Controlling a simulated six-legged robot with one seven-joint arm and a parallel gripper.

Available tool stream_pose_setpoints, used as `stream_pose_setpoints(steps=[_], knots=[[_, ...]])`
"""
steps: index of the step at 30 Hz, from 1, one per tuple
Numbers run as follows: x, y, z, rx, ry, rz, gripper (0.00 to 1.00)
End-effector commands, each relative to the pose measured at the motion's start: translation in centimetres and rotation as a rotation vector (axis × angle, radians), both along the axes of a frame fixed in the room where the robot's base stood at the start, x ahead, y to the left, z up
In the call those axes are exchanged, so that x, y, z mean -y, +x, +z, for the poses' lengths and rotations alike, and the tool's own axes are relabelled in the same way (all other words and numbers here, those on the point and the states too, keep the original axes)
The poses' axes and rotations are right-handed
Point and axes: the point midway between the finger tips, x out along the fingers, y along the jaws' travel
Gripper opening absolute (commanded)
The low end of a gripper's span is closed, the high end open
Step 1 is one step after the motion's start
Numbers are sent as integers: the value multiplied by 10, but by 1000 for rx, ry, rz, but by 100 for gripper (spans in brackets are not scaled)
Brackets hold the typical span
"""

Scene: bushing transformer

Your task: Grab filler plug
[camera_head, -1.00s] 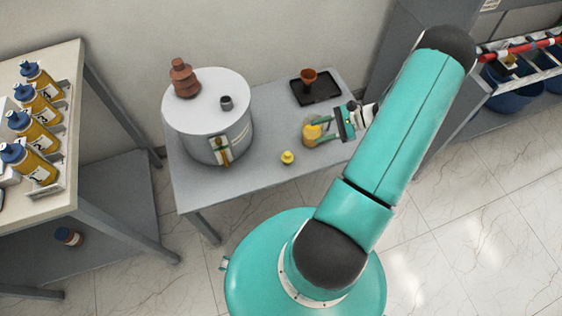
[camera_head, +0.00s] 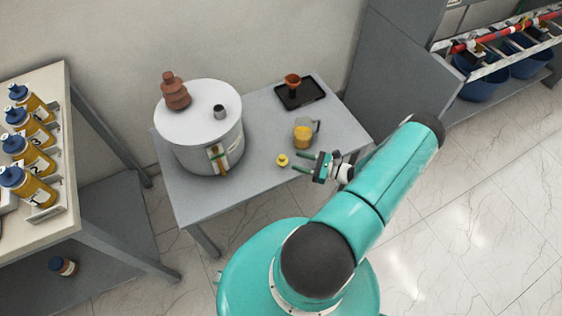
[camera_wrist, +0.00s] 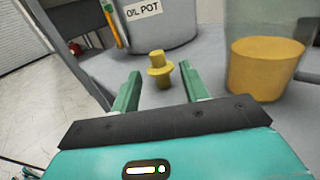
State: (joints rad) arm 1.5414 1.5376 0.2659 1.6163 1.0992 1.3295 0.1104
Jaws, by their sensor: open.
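The filler plug is the small yellow piece (camera_head: 282,160) standing on the grey table, in front of the oil pot. In the wrist view the plug (camera_wrist: 160,68) stands upright, with a wider collar around its middle. My gripper (camera_head: 301,161) is open and empty, just to the right of the plug in the head view. In the wrist view my gripper's two green fingers (camera_wrist: 160,84) point at the plug, which shows beyond and between their tips. The plug looks apart from both fingers.
The grey oil pot (camera_head: 198,140) stands behind the plug, with a brown bushing (camera_head: 175,90) on its lid. A clear jug of yellow liquid (camera_head: 303,133) stands close to my gripper. A black tray (camera_head: 313,98) holds a brown funnel (camera_head: 292,81). The table front is clear.

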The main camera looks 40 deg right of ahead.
Motion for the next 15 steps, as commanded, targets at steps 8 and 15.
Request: stream_pose_setpoints(steps=[8, 15], knots=[[-15, 23, 0, -1, 0, 2, 45], [-36, 49, 1, 0, 1, 3, 45]])
